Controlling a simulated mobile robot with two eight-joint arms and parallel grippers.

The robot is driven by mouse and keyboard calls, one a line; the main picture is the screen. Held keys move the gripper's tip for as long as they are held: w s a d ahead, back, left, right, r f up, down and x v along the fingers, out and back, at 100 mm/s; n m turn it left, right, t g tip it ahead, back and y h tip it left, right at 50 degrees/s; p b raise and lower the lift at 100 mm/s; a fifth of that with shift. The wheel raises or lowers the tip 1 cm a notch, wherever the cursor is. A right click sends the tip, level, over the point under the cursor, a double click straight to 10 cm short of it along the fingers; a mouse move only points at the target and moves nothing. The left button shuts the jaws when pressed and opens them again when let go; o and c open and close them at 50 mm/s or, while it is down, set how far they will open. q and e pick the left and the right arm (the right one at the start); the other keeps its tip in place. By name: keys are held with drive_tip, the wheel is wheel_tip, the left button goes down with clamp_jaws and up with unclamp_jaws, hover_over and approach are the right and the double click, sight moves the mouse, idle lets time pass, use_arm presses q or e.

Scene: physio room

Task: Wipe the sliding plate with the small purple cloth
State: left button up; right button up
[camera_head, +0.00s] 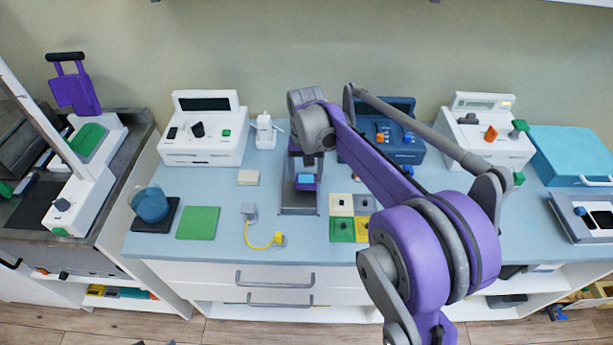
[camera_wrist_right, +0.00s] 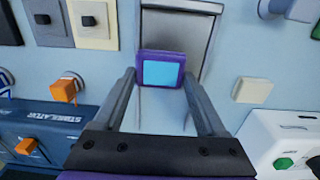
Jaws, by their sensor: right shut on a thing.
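The small purple cloth (camera_wrist_right: 161,70) is a purple pad with a light blue square on its face. It also shows in the head view (camera_head: 306,187). My right gripper (camera_wrist_right: 160,80) is shut on it, with a finger on each side. The sliding plate (camera_wrist_right: 178,30) is a flat grey plate with a lighter rim. In the head view the plate (camera_head: 299,208) lies mid-counter, partly hidden by the cloth and gripper. The cloth is over the plate; I cannot tell whether they touch. My left gripper is not in view.
White devices (camera_head: 202,139) and a dark blue device (camera_head: 385,148) stand behind. Coloured square tiles (camera_head: 342,229) lie right of the plate. A yellow cable (camera_head: 262,245) and a green mat (camera_head: 198,222) lie left. A cream block (camera_head: 248,177) is close by.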

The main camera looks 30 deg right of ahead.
drive_tip(key=shift+s+r, duration=0.15)
drive_tip(key=shift+r, duration=0.35)
drive_tip(key=shift+r+p, duration=0.6)
drive_tip(key=shift+r, duration=0.05)
drive_tip(key=shift+r+p, duration=1.05)
drive_tip(key=shift+r, duration=0.8)
drive_tip(key=shift+f, duration=0.1)
